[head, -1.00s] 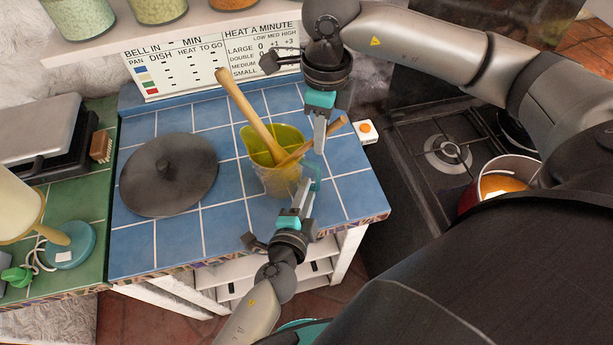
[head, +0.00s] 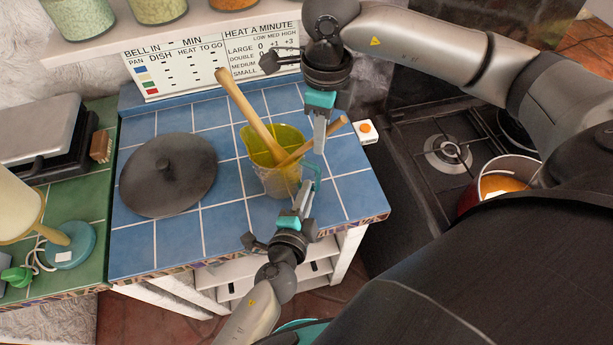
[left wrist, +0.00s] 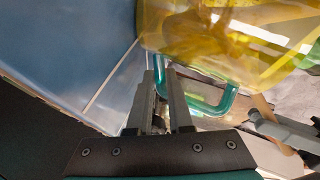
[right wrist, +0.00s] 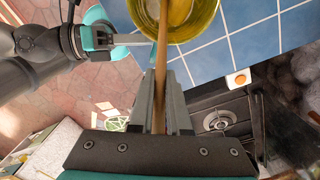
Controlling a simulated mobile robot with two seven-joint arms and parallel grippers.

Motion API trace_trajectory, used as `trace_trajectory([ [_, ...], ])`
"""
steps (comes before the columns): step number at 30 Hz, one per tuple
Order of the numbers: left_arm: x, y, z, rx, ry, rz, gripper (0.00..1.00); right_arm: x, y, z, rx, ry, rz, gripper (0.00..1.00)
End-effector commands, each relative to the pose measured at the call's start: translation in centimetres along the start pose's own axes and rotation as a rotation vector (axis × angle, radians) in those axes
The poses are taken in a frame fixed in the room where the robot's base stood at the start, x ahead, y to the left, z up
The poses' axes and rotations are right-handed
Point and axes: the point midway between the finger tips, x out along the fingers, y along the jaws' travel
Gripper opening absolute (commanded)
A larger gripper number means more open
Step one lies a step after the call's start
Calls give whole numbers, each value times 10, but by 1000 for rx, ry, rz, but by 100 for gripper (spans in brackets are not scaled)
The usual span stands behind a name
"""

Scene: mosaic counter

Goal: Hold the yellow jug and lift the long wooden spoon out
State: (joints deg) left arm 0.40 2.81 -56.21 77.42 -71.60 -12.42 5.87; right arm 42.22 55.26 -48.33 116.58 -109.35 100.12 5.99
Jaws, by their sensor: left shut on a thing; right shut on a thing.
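The yellow see-through jug (head: 272,178) stands upright on blue tiles, and its teal handle (left wrist: 222,106) faces the front right. My left gripper (head: 307,192) is shut on this handle. In the left wrist view its fingers (left wrist: 160,84) close around one end of the handle. A thin wooden spoon (head: 337,126) leans out of the jug to the right. My right gripper (head: 319,144) is shut on its shaft, also between the fingers in the right wrist view (right wrist: 160,98). A thicker wooden piece (head: 243,108) leans to the upper left. Their lower ends are hard to make out.
A dark round lid (head: 168,178) lies on the tiles left of the jug. A small white box with an orange button (head: 367,131) sits at the right edge. Beyond it are a gas hob (head: 449,153) and a red pot (head: 497,185). Tiles behind the jug are free.

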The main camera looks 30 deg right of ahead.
Motion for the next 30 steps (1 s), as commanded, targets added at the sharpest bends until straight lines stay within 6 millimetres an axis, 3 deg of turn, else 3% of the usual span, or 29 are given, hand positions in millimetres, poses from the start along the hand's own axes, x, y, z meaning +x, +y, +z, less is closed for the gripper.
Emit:
trace_trajectory([
  [20, 0, 0, 0, 0, 0, 1, 0, 0, 0, 0, 0, 0, 0, 0],
  [21, 0, 0, 0, 0, 0, 1, 22, 0, 0, 0, 0, 0, 0, 0],
  [30, 0, 0, 0, 0, 0, 1, 53, 0, 0, 0, 0, 0, 0, 0],
])
